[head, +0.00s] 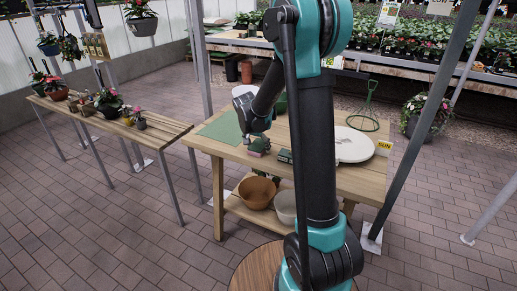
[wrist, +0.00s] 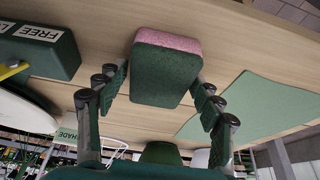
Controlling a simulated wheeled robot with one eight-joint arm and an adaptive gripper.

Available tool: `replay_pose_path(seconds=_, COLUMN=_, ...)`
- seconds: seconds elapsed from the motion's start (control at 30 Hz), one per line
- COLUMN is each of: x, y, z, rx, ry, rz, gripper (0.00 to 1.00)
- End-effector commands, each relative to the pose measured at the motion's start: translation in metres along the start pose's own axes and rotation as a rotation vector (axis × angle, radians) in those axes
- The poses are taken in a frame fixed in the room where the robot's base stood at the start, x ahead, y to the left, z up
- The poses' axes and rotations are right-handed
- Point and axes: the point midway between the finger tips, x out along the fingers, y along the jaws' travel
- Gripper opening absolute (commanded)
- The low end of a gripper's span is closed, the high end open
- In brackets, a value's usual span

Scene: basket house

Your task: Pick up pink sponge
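The pink sponge (wrist: 164,72) has a pink layer and a dark green layer. In the wrist view it lies on the wooden table (wrist: 240,50), at the upper middle. My gripper (wrist: 163,92) is open, with one finger on either side of the sponge. Narrow gaps seem to show between the fingers and its sides, so contact is not clear. In the head view the sponge (head: 261,144) is a small pinkish patch at my gripper (head: 254,139), near the table's front edge, partly hidden.
A green mat (head: 221,127) lies left of the sponge in the head view. A dark green box (head: 285,155) lies to its right, with a white round object (head: 352,146) beyond. A brown pot (head: 257,192) is on the lower shelf. A bench with plants (head: 150,131) stands left.

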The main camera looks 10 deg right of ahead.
Motion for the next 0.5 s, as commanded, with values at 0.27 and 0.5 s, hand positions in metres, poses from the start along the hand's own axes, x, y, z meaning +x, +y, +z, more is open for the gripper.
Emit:
replay_pose_path(seconds=0.27, x=0.0000, y=0.0000, z=0.0000, rx=0.000, ry=0.000, rz=0.000, gripper=0.45)
replay_pose_path(seconds=0.5, x=-0.0006, y=0.0000, z=-0.0003, rx=0.000, ry=0.000, rz=0.000, gripper=0.43)
